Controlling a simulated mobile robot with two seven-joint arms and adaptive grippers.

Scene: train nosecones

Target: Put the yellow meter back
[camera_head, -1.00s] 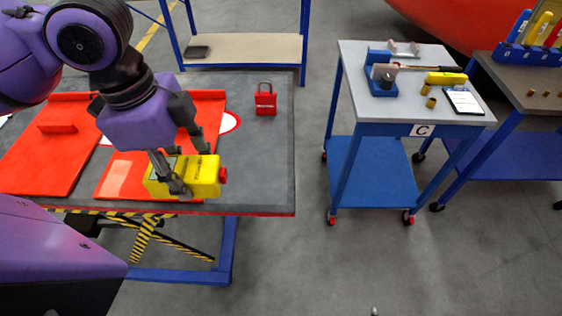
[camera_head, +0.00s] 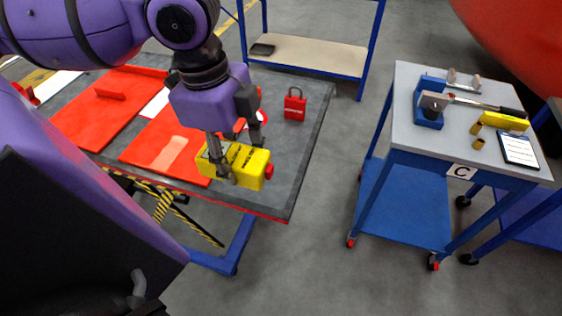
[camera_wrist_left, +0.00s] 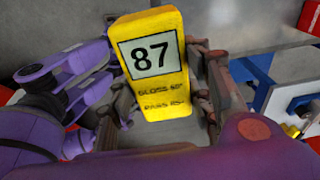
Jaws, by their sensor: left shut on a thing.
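The yellow meter (camera_head: 247,165) is a box with dark lettering and a red knob on its right end. My left gripper (camera_head: 228,174) is shut on it, pointing down, and holds it over the right part of the grey table (camera_head: 308,145). In the left wrist view the yellow meter (camera_wrist_left: 153,85) stands between the dark fingers, with "87" on its display and gloss wording below. A gap under the meter is hard to judge. My right gripper does not show.
Red trays (camera_head: 112,98) lie on the table, and a red padlock-shaped block (camera_head: 295,104) stands behind the meter. At the right is trolley C (camera_head: 408,138) with a blue holder, a yellow tool (camera_head: 505,121) and a clipboard (camera_head: 518,150). Open floor (camera_head: 320,240) lies between table and trolley.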

